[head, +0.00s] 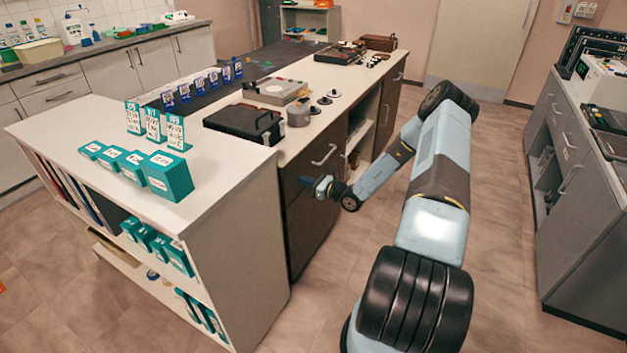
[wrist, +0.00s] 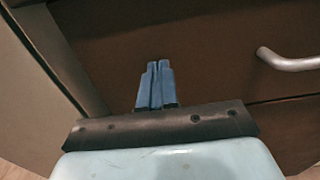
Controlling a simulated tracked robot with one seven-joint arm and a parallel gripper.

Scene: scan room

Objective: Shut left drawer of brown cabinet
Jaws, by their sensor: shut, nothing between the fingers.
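The brown cabinet (head: 306,226) stands under the white counter in the middle of the head view. Its left drawer (head: 300,163) has a brown front with a metal bar handle (head: 324,154). My gripper (head: 305,181) is shut and empty, low by the left part of this front. In the wrist view, the blue fingers (wrist: 155,72) are together and point at the brown front (wrist: 215,50). The handle (wrist: 290,61) is to the right of the fingers. I cannot tell whether the fingertips touch the front, or whether a small gap remains behind it.
A white shelf unit (head: 235,260) with teal boxes adjoins the cabinet's left side. A black case (head: 243,121) lies on the counter above the drawer. A grey cabinet (head: 590,195) stands at the right.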

